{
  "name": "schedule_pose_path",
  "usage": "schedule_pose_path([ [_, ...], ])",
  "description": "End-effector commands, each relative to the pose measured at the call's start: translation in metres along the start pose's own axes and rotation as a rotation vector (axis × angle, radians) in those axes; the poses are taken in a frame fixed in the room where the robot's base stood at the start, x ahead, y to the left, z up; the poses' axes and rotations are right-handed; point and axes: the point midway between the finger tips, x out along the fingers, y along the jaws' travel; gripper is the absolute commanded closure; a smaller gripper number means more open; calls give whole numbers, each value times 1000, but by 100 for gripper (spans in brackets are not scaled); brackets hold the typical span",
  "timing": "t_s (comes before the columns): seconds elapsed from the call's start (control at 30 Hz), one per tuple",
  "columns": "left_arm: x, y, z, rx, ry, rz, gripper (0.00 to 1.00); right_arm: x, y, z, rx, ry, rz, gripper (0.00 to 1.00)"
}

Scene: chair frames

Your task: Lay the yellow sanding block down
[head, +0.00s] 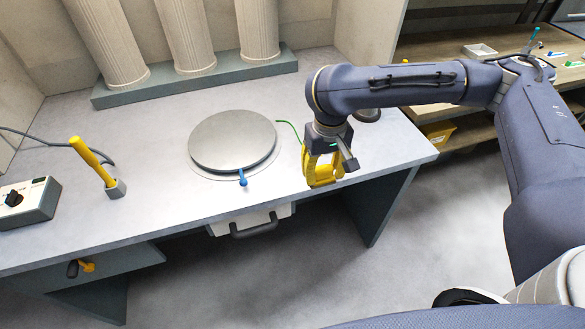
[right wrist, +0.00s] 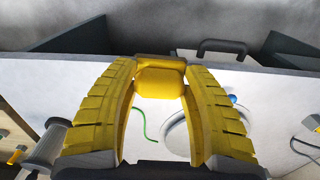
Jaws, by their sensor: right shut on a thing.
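The yellow sanding block (right wrist: 160,77) is held between the yellow fingertips of my right gripper in the right wrist view. My right gripper (head: 322,180) is shut on it and points down near the front right part of the grey bench (head: 385,160) in the head view. There the fingers and the block are the same yellow, so the block's outline is hard to pick out. I cannot tell the exact gap between the block and the bench top. My left gripper is not in view.
A round grey disc (head: 232,138) with a blue knob (head: 243,179) lies left of the gripper; a green cord (head: 289,127) runs between them. A yellow-handled tool (head: 92,160) and a control box (head: 25,203) are further left. Pale columns (head: 190,35) stand at the back.

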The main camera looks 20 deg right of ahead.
Motion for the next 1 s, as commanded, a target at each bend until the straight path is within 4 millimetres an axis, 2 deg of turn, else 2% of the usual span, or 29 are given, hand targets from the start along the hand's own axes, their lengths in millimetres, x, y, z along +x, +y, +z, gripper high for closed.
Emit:
schedule_pose_path([
  [0.17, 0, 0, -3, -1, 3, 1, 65, -24, -14, -32, 11, 6, -1, 80],
  [0.37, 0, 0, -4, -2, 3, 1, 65, -46, -23, -63, -117, 4, -1, 80],
  [0.7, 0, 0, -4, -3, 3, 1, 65, -81, -31, -108, -536, 3, -1, 80],
  [1.0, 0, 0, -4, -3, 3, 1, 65, -100, -31, -133, -958, 3, -1, 80],
])
